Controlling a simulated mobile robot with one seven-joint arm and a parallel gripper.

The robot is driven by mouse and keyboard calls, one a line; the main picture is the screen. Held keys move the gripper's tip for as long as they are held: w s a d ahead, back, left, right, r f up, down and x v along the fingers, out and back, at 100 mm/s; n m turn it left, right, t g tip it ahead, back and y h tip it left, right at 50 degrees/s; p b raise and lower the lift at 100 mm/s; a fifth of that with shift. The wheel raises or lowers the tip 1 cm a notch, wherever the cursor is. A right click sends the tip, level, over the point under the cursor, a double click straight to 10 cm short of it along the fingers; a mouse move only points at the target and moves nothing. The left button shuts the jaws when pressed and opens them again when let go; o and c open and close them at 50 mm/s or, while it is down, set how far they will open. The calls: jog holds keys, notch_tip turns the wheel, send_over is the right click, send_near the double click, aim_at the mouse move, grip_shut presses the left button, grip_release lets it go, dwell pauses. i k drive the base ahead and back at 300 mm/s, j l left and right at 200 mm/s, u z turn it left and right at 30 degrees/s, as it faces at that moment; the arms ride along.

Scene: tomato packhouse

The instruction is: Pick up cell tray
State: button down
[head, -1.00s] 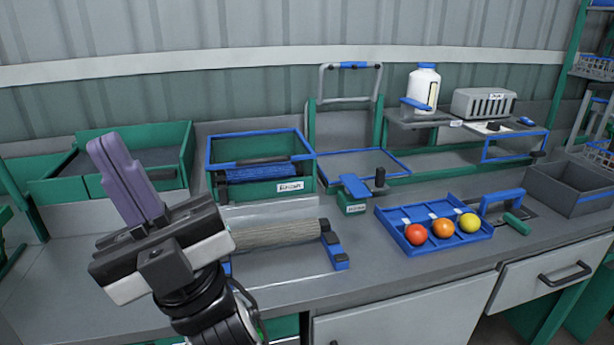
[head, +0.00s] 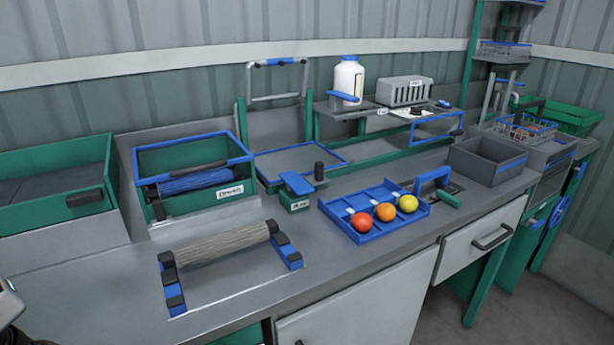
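The cell tray appears to be the blue tray (head: 397,226) on the grey bench, right of centre in the head view. It lies flat, with raised sides and dividers. A red tomato (head: 362,223), an orange tomato (head: 385,212) and a yellow tomato (head: 408,203) sit in a row along its front. Nothing is gripping the tray. My gripper is out of view; only a small part of my arm shows at the lower left edge.
A blue-handled tool (head: 433,180) stands close to the tray's right end. A small green box with a blue top (head: 294,200) is on its left, and a roller on a blue frame (head: 222,247) lies farther left. A grey bin (head: 487,160) stands farther right. Bench is clear in front.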

aim_at(340, 210)
jog(key=i+l+z, duration=0.2)
jog(key=z, duration=0.15)
jog(key=i+l+z, duration=0.25)
jog(key=z, duration=0.15)
jog(key=i+j, duration=0.2)
jog(key=i, duration=0.3)
